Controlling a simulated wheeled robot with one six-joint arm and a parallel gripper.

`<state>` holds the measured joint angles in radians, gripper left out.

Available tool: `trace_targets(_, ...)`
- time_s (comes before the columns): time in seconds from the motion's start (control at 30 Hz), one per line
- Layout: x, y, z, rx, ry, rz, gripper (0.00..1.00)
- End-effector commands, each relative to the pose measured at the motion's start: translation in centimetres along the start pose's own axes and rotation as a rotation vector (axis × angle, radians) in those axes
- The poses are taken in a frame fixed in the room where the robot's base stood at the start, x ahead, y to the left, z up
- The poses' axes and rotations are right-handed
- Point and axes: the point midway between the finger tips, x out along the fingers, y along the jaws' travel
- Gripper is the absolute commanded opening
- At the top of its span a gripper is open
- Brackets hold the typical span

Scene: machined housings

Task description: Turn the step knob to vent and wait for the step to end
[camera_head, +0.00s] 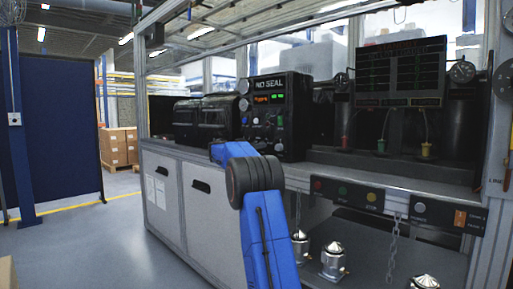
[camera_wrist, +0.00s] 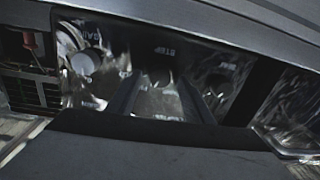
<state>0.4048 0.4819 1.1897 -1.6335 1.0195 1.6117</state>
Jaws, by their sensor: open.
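The tester box (camera_head: 290,110) stands on the bench in the head view, with "NO SEAL" lit at its top and a small orange and green display (camera_head: 268,98). In the wrist view its panel is close and dim, with a label that seems to read "STEP", upside down. The step knob (camera_wrist: 160,76) appears under that label, between the two dark fingers of my gripper (camera_wrist: 157,88). The fingers are apart, one on each side of it; I cannot tell whether they touch it. The knob's setting is unreadable. The head view shows my blue arm but hides the gripper.
A pale round button (camera_wrist: 85,62) is left of the knob and another dark control (camera_wrist: 216,83) is right of it. In the head view a button strip (camera_head: 345,193) runs along the bench front. Metal housings (camera_head: 333,262) stand on the lower shelf. The floor at left is clear.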

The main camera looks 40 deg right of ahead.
Motion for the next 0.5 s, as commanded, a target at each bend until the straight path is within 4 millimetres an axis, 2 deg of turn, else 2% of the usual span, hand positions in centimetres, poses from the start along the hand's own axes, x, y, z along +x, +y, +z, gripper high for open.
trace_targets(0.33,0.39,0.01,0.02,0.000,0.000,0.000,0.47)
trace_targets(0.37,0.39,0.01,0.02,0.000,0.000,0.000,0.42)
trace_targets(0.5,0.38,0.00,0.02,0.000,0.000,0.000,0.09)
